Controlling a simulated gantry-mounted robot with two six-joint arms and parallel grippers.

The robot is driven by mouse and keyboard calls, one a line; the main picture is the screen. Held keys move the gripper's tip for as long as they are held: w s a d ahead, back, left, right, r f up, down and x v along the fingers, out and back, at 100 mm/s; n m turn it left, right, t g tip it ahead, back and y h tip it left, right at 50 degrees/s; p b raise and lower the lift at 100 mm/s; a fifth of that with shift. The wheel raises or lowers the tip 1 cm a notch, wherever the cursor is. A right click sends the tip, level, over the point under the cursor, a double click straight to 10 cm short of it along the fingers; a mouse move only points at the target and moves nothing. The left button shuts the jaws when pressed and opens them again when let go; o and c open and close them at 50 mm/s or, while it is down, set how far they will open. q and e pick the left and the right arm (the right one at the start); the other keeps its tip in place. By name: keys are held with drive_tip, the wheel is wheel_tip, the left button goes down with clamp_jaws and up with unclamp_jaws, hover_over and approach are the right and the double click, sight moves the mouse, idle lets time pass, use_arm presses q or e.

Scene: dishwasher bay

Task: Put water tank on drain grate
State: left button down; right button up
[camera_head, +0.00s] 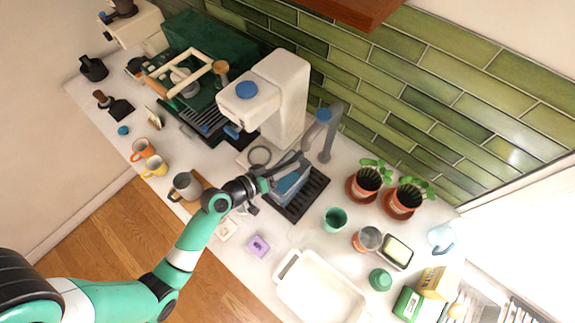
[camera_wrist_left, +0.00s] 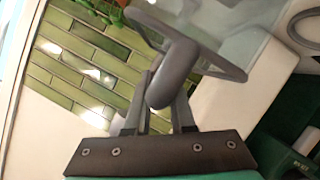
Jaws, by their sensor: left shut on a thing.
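The water tank (camera_head: 289,187) is a bluish see-through box with a grey rim and handle, at the middle of the counter in the head view. My left gripper (camera_head: 262,184) is shut on its grey handle, which shows close up in the left wrist view (camera_wrist_left: 175,78). The black slatted drain grate (camera_head: 317,188) lies under and beside the tank, partly hidden by it. The tank is over the grate; I cannot tell whether it touches it. The tank's bottom is hidden in the wrist view. My right gripper is not in view.
A white coffee machine (camera_head: 285,95) and a grey tap (camera_head: 328,130) stand just behind the grate. A green cup (camera_head: 334,219), plant pots (camera_head: 368,181) and a white tray (camera_head: 318,290) are to the right. A grey mug (camera_head: 186,186) stands left of my gripper.

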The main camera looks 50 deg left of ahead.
use_arm(q)
drive_tip(key=c, duration=0.8)
unclamp_jaws()
drive_tip(key=shift+r, duration=0.1)
drive_tip(key=shift+o, duration=0.6)
drive_tip(key=v, duration=1.1)
drive_tip(key=shift+s, duration=0.25)
drive_tip(key=shift+r, duration=0.1)
